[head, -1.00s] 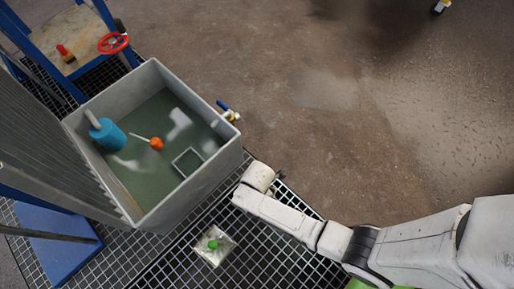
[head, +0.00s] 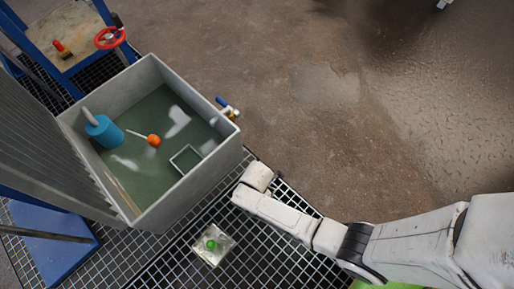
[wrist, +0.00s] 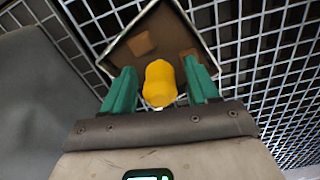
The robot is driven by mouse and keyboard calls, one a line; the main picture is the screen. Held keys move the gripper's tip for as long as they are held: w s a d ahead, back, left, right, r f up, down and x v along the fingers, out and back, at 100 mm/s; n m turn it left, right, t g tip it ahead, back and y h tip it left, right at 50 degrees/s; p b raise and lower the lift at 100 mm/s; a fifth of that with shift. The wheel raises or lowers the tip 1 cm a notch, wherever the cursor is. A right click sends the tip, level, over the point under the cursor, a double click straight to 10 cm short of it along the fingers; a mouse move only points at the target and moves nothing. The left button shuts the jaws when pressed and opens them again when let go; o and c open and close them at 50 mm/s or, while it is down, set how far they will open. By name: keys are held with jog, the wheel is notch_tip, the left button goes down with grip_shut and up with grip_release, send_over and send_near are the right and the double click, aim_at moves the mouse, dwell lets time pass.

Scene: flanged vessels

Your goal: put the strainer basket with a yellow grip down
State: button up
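In the head view my arm's white end hangs beside the tank's near right corner; the fingers and this basket are hidden there.
A grey tank (head: 205,168) of greenish liquid holds a blue cylinder (head: 104,132), an orange ball (head: 153,140) and a square frame (head: 186,159). A square piece with a green grip (head: 211,244) lies on the grating (head: 262,262). A red handwheel (head: 110,38) stands at upper left.

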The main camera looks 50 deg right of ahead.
notch_tip(320, 180, up, 12)
jog(key=p, duration=0.7)
jog(key=shift+r, duration=0.15)
jog(key=s+d+r+m, duration=0.2)
jog(key=s+r+m, duration=0.1)
jog(key=r+m, duration=0.2)
jog(key=s+d+r+m, duration=0.3)
jog(key=r+m, duration=0.3)
jog(key=r, duration=0.2)
jog(key=s+d+r+m+t, duration=0.1)
jog(key=s+d+r+m, duration=0.1)
jog(key=s+r+m, duration=0.2)
notch_tip(320, 180, up, 4)
jog(key=shift+d+f+m, duration=0.25)
jog(key=shift+d+m, duration=0.15)
jog(key=shift+m, duration=0.5)
